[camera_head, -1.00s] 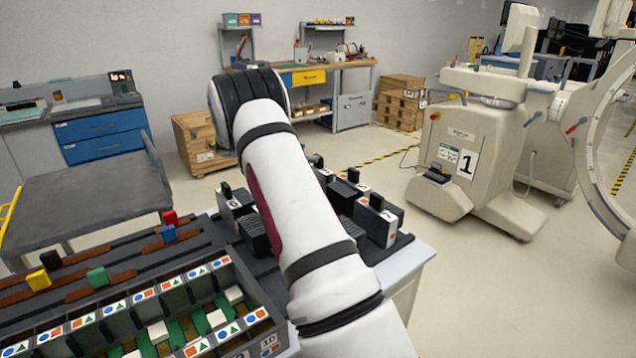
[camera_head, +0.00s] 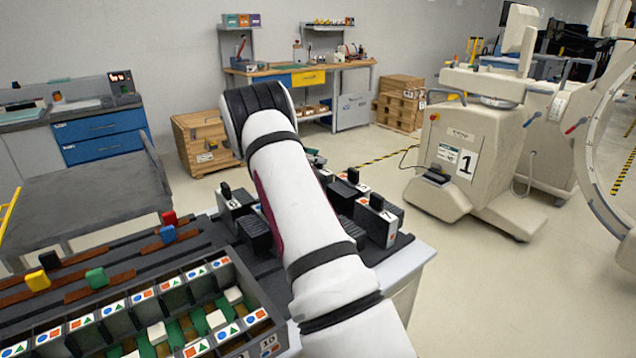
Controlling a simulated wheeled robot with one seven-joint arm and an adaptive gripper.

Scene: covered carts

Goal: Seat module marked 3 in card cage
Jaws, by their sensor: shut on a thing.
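The card cage (camera_head: 100,318) is at the lower left, an open dark frame with slots, green strips inside and label tiles with blue, red and green shapes along its edges. Several black modules with white label faces stand on the dark bench behind my arm, including one at the left (camera_head: 233,205) and one at the right (camera_head: 376,222). I cannot make out a 3 on any of them. My arm crosses the middle of the view. My gripper is hidden beyond the arm's far dark joint, so what it holds does not show.
Coloured blocks, red (camera_head: 169,218), yellow (camera_head: 37,280) and green (camera_head: 97,277), sit on brown rails behind the cage. A grey cart (camera_head: 85,195) stands at the left.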

